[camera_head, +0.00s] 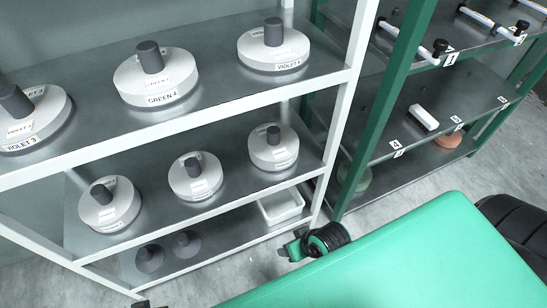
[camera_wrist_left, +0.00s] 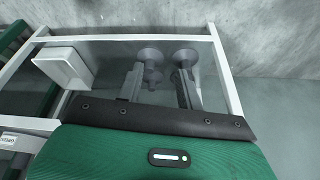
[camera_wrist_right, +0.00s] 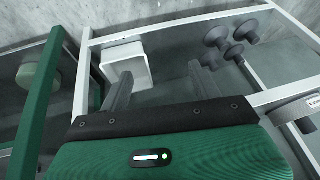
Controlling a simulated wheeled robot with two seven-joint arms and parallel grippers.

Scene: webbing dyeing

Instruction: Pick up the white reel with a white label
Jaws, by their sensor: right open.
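Several white reels with dark grey knobs and white labels stand on the rack in the head view. On the upper shelf are one at the left (camera_head: 38,118), one marked GREEN 4 (camera_head: 130,82) and one marked VIOLET 4 (camera_head: 295,52). On the middle shelf are a left reel (camera_head: 122,207), a centre reel (camera_head: 209,180) and a right reel (camera_head: 265,152); their print is too small to read. My left gripper (camera_wrist_left: 160,88) is open and empty, low by the rack. My right gripper (camera_wrist_right: 162,88) is open and empty, near the rack's lower right corner.
The white rack's front rails (camera_head: 230,109) and posts border the shelves. The bottom shelf holds dark grey knobbed pieces (camera_head: 150,259) and a white bin (camera_head: 283,205). A green rack (camera_head: 385,90) with numbered places stands at the right. Grey floor (camera_head: 245,272) is open in front.

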